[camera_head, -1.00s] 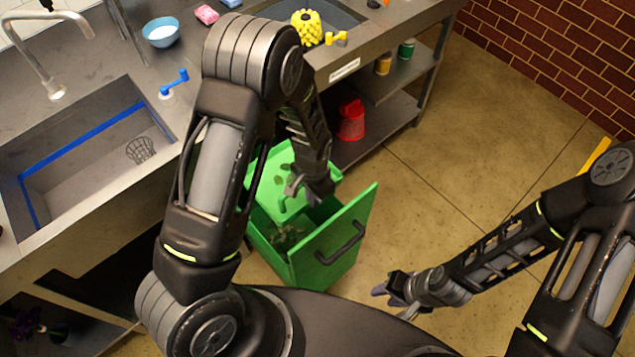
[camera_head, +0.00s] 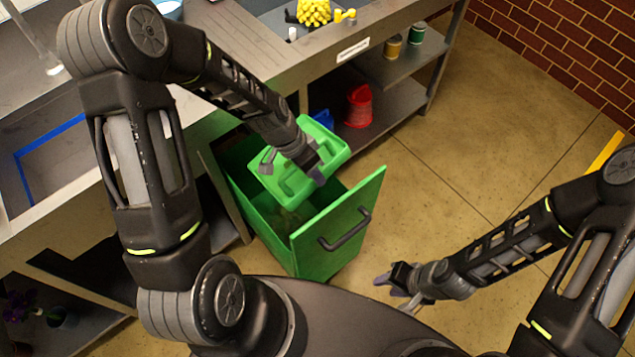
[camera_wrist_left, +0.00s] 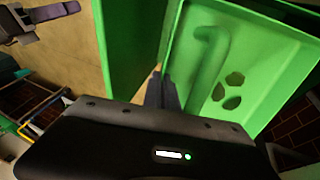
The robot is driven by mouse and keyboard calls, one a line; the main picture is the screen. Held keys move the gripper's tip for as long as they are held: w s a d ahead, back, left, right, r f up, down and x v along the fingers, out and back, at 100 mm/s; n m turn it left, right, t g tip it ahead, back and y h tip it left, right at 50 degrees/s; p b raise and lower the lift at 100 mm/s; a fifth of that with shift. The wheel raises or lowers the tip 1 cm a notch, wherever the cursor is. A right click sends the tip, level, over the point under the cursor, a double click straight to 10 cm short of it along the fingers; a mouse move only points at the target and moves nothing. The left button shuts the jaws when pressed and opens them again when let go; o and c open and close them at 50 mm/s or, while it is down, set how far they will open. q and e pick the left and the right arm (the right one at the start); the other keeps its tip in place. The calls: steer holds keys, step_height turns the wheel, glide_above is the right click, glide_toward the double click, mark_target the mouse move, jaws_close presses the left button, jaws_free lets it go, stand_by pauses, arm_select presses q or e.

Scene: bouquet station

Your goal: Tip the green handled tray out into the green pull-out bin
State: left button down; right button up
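The green handled tray (camera_head: 333,150) is tilted above the green pull-out bin (camera_head: 345,222), which stands open with its black-handled front facing me. My left gripper (camera_head: 293,172) is at the tray and appears shut on it. In the left wrist view, the fingers (camera_wrist_left: 163,92) are close together beside the tray's raised handle (camera_wrist_left: 210,65); the exact grip is hidden. A few dark patches (camera_wrist_left: 232,92) show on the tray's inner face; I cannot tell whether they are leaves or holes. Dark bits lie dimly inside the bin. My right gripper (camera_head: 402,283) is open and empty, right of the bin.
The counter with a sink (camera_head: 50,150) runs behind and left of the bin. A red container (camera_head: 359,106) and a blue item (camera_head: 322,122) stand on the lower shelf behind the tray. The floor (camera_head: 460,140) to the right is clear.

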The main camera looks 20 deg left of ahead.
mark_target(294, 169)
arm_select(q)
steer(key=h+b, duration=0.1)
steer(key=a+h+b, duration=0.1)
steer(key=b, duration=0.1)
steer(key=shift+r+t+h, duration=0.3)
steer(key=shift+r, duration=0.05)
steer(key=shift+s+a+r+h+b, duration=0.15)
steer(key=shift+r+h+b, duration=0.15)
steer(key=shift+h+b, duration=0.25)
steer(key=h, duration=0.1)
steer(key=a+r+t+h+b, duration=0.1)
steer(key=shift+a+r+h, duration=0.1)
steer(key=shift+r+h, duration=0.2)
steer(key=shift+h, duration=0.05)
steer(key=h+b, duration=0.1)
steer(key=a+h+b, duration=0.1)
steer(key=r+t+h+b, duration=0.1)
steer(key=b, duration=0.1)
steer(key=shift+s+a+h, duration=0.3)
steer(key=shift+a+h, duration=0.1)
steer(key=shift+a+r+h+b, duration=0.1)
steer(key=shift+a+h+b, duration=0.1)
steer(key=shift+h+b, duration=0.15)
steer(key=shift+s+a+r+t+h+b, duration=0.15)
steer(key=shift+a+r+t+h+b, duration=0.15)
steer(key=shift+h, duration=0.35)
steer(key=shift+r, duration=0.15)
steer(key=shift+r, duration=0.1)
